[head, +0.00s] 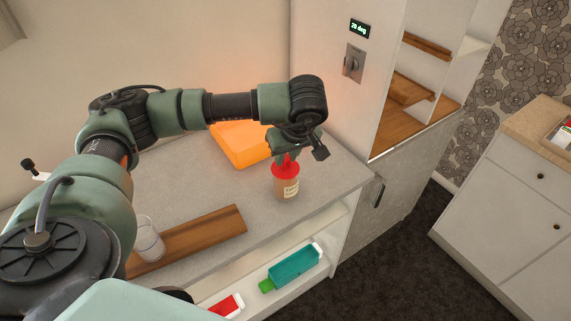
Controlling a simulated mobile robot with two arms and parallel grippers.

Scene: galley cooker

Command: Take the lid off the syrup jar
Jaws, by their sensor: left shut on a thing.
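The syrup jar (286,189) is a small brown jar with a pale label, upright on the grey counter near its front right edge. Its red lid (284,171) is at the jar's mouth, with no gap visible between them. My left gripper (287,159) points down from above and is shut on the upper part of the lid. The fingertips are small in view and partly hidden by the wrist. My right gripper is not in view.
A wooden board (215,232) and a clear glass (149,241) are to the left. A shelf below holds a teal bottle (293,267) and a red item (228,306). A tall cabinet (375,199) stands to the right.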

